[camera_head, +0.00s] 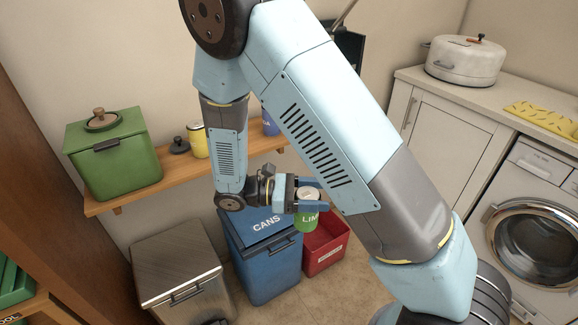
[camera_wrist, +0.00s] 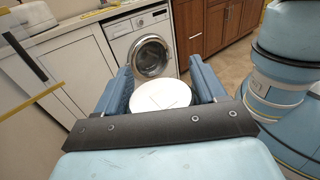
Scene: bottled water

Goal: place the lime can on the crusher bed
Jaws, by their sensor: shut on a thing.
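The lime can (camera_head: 306,217) is green with a pale top and the letters "LIM" showing. It is held upright in the air in front of the blue bin and the red crate. My gripper (camera_head: 317,194) is shut on it, with a blue finger on either side. In the wrist view the can's round white top (camera_wrist: 160,95) sits between the two fingers of my gripper (camera_wrist: 163,85). A dark wall-mounted device with a lever (camera_head: 349,45), perhaps the crusher, is mostly hidden behind my arm. I cannot make out its bed.
A wooden shelf (camera_head: 178,178) holds a green lidded box (camera_head: 115,160), a yellow can (camera_head: 197,142) and a blue can (camera_head: 270,124). Below stand a metal bin (camera_head: 178,268), the blue "CANS" bin (camera_head: 268,268) and a red crate (camera_head: 325,250). A counter and washer (camera_head: 530,220) stand right.

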